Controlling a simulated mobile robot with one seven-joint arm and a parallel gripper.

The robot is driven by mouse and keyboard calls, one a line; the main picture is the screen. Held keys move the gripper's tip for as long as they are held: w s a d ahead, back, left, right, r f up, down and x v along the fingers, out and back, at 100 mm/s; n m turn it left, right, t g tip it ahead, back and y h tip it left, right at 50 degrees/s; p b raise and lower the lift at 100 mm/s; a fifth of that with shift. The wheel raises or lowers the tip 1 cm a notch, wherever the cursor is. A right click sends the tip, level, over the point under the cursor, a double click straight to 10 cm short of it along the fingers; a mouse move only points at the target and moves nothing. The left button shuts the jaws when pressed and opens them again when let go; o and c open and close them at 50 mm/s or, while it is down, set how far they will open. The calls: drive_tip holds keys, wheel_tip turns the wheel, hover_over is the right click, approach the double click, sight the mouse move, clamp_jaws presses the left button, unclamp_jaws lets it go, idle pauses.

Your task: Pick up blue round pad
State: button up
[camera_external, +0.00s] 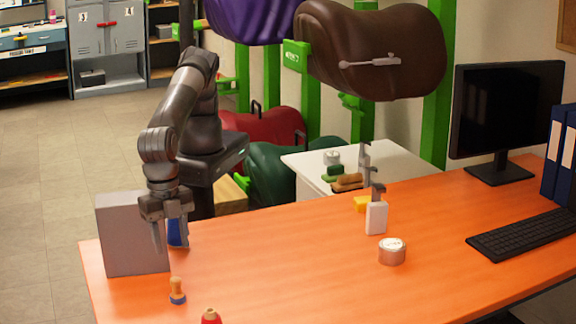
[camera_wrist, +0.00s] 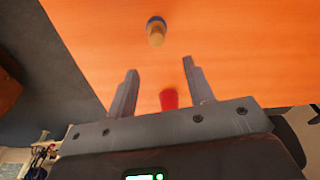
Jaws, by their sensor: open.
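The blue round pad (camera_external: 177,298) is a small blue disc with an upright wooden knob on top, standing near the front left of the orange table. In the wrist view the pad (camera_wrist: 156,20) lies beyond my fingertips, roughly midway between them sideways. My gripper (camera_external: 171,247) is open and empty, pointing down above the table, behind the pad and apart from it. In the wrist view both fingers of my gripper (camera_wrist: 160,68) are spread, with only table between the tips.
A red-topped item (camera_external: 210,317) is at the front edge, also in the wrist view (camera_wrist: 168,99). A round tin (camera_external: 392,252) stands right; the table between is clear.

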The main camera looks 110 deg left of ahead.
sight(175, 278)
drive_tip(key=f, duration=0.5)
drive_tip(key=shift+w+d+f, duration=0.15)
drive_tip(key=shift+w+f, duration=0.05)
wheel_tip(175, 278, down, 5)
drive_tip(key=shift+d+f, duration=0.1)
drive_tip(key=shift+f, duration=0.05)
clamp_jaws()
idle(0.3)
